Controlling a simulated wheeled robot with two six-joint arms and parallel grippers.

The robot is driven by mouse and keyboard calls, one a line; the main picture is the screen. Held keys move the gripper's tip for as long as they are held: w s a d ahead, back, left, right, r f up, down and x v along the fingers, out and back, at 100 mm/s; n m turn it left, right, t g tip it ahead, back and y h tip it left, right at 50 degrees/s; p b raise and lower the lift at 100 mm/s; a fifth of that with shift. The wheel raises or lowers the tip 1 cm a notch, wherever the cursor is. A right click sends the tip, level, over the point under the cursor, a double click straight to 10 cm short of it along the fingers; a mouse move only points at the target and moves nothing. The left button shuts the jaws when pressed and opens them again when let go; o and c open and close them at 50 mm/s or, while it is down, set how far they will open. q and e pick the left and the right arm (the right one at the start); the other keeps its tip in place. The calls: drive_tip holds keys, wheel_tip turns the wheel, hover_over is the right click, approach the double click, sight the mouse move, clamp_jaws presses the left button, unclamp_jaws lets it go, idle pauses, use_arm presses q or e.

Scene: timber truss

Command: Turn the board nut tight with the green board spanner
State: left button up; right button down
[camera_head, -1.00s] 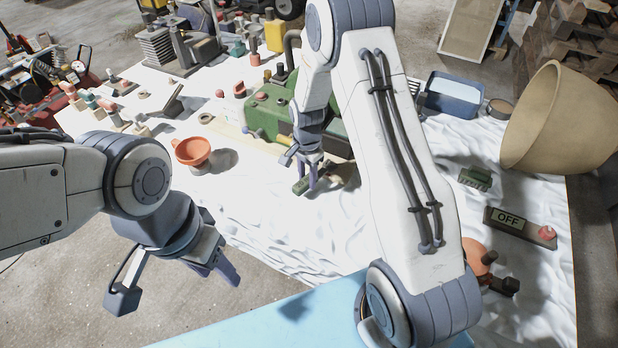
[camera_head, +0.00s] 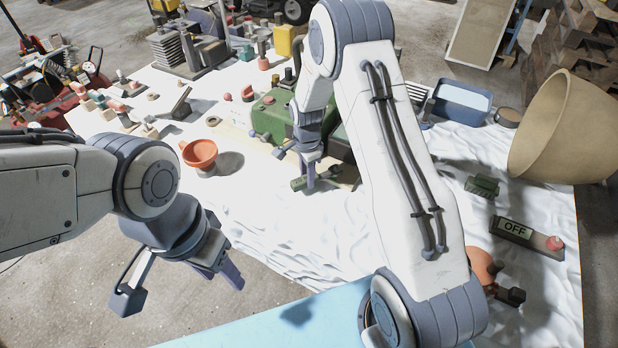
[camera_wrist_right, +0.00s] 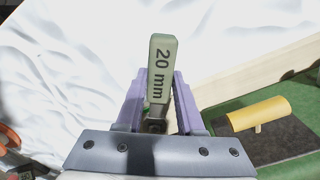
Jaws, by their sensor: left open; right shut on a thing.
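My right gripper (camera_head: 309,178) reaches down over the white cloth in front of the green machine. It is shut on the green spanner (camera_wrist_right: 161,65), whose handle stands between the two purple fingers in the right wrist view and reads "20 mm". In the head view only a small part of the spanner (camera_head: 298,184) shows beside the fingers, low over the cloth near the pale board (camera_head: 347,177). My left gripper (camera_head: 182,284) is open and empty, off the table's near left edge. I cannot make out the board nut in either view.
The green machine (camera_head: 270,115) stands just behind my right gripper; the pale board's edge shows in the wrist view (camera_wrist_right: 270,78). An orange funnel-like cup (camera_head: 199,152) stands to the left. A beige bowl (camera_head: 562,130) and an OFF switch box (camera_head: 515,230) are at the right.

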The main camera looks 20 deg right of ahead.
drive_tip(key=shift+w+m, duration=0.4)
drive_tip(key=shift+w, duration=0.1)
drive_tip(key=shift+r, duration=0.1)
drive_tip(key=shift+s, duration=0.25)
drive_tip(key=shift+a, duration=0.1)
idle(0.3)
drive_tip(key=shift+s+a, duration=0.2)
drive_tip(key=shift+a, duration=1.05)
drive_tip(key=shift+s+a, duration=0.15)
drive_tip(key=shift+a, duration=1.05)
